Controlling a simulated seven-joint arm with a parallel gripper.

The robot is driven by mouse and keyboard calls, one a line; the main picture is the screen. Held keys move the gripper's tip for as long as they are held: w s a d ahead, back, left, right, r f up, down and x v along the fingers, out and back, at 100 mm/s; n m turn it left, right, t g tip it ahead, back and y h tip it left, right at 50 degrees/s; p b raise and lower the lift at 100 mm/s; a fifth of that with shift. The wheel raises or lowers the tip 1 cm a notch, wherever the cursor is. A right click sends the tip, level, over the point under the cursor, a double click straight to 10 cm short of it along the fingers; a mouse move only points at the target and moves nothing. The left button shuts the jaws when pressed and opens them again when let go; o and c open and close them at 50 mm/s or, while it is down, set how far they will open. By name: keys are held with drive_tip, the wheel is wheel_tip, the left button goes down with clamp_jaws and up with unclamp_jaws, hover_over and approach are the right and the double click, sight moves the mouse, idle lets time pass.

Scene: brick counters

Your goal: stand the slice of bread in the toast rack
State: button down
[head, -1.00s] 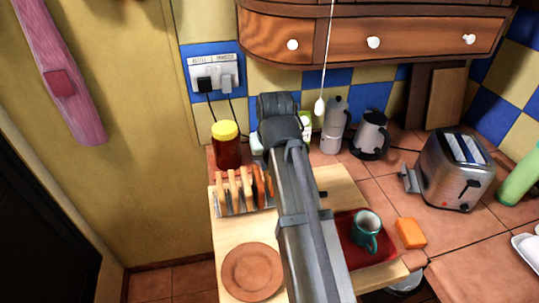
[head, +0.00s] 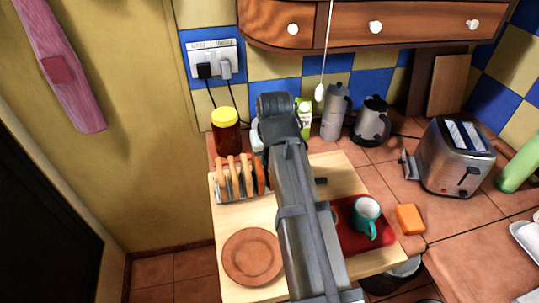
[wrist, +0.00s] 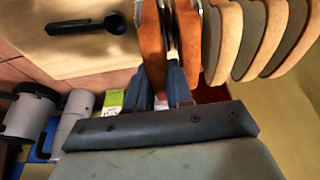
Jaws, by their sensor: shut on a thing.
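The toast rack (head: 231,196) stands on the light board at the left of the counter, with several upright pale slices in it. An orange-brown slice (head: 260,177) shows at its right end, partly behind my arm. In the wrist view, the blue-grey fingers of my gripper (wrist: 160,88) are shut on an orange-brown slice of bread (wrist: 151,42), which is upright. Another orange-brown slice (wrist: 187,42) is close to its right, beside the pale slices (wrist: 222,42). I cannot tell whether the held slice rests on the rack's base. My fingertips are hidden in the head view.
A brown plate (head: 252,257) lies in front of the rack, a yellow-lidded jar (head: 227,137) behind. A teal mug (head: 366,217) stands on a red mat to the right. A black-handled thing (wrist: 85,26) lies on the board. The toaster (head: 455,158) is farther right.

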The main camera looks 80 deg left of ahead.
drive_tip(key=c, duration=0.9)
unclamp_jaws()
drive_tip(key=v, duration=1.3)
drive_tip(key=shift+d+r, duration=0.1)
drive_tip(key=shift+r, duration=0.3)
drive_tip(key=shift+w, duration=0.1)
